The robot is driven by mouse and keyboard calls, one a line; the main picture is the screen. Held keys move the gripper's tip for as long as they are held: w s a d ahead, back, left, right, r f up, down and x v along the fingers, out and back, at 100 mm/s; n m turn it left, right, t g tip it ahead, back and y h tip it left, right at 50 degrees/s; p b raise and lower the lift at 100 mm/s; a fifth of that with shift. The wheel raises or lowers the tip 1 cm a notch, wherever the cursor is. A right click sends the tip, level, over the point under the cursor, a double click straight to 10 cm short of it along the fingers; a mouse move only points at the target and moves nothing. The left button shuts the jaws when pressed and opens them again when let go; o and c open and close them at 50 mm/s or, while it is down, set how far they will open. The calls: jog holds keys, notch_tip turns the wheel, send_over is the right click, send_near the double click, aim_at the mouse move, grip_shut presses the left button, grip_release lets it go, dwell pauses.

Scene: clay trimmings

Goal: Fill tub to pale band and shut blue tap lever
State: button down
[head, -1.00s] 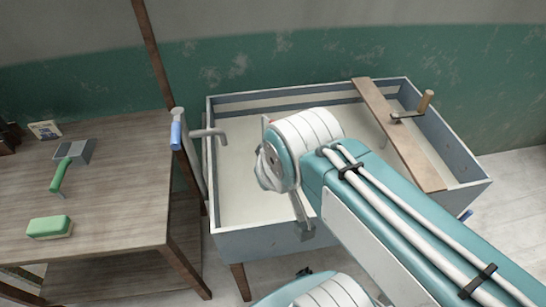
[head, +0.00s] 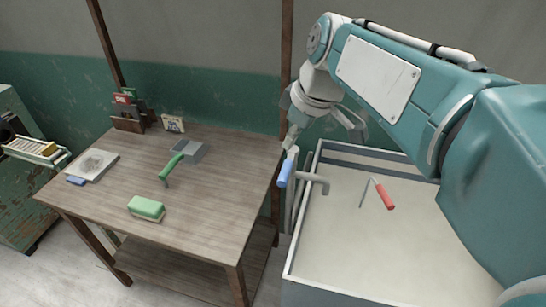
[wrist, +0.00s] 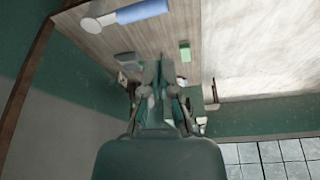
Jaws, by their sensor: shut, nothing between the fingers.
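The grey tub (head: 300,250) stands at lower right in the head view, partly hidden by my arm. A darker strip and a pale band (head: 362,165) show along its inner far wall. Its pale interior is visible, but I cannot tell the liquid level. The blue tap lever (head: 283,173) points downward beside the grey spout (head: 315,183); no stream shows. In the wrist view, my gripper (wrist: 160,72) is apart from the blue lever (wrist: 145,12) at upper left.
A red-handled tool (head: 384,194) is inside the tub's outline. The wooden table (head: 215,220) at left holds a green sponge block (head: 146,208), a green-handled scraper (head: 172,167) and a small card (head: 173,124). A post (head: 286,60) stands behind the tap.

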aim_at(289, 174)
jog(key=w+a+f+n, duration=0.3)
jog(key=w+a+f, duration=0.25)
jog(key=f, duration=0.25)
jog(key=shift+g+y, duration=0.3)
jog(key=shift+g, duration=0.1)
jog(key=d, duration=0.1)
jog(key=s+d+f, duration=0.1)
jog(key=s+d, duration=0.1)
jog(key=shift+d+f, duration=0.1)
jog(key=shift+f, duration=0.25)
jog(key=d+n, duration=0.1)
jog(key=s+d+n+g, duration=0.1)
jog(key=n, duration=0.1)
jog(key=shift+d, duration=0.3)
jog(key=shift+d+n, duration=0.3)
jog(key=shift+d, duration=0.25)
jog(key=shift+a, duration=0.15)
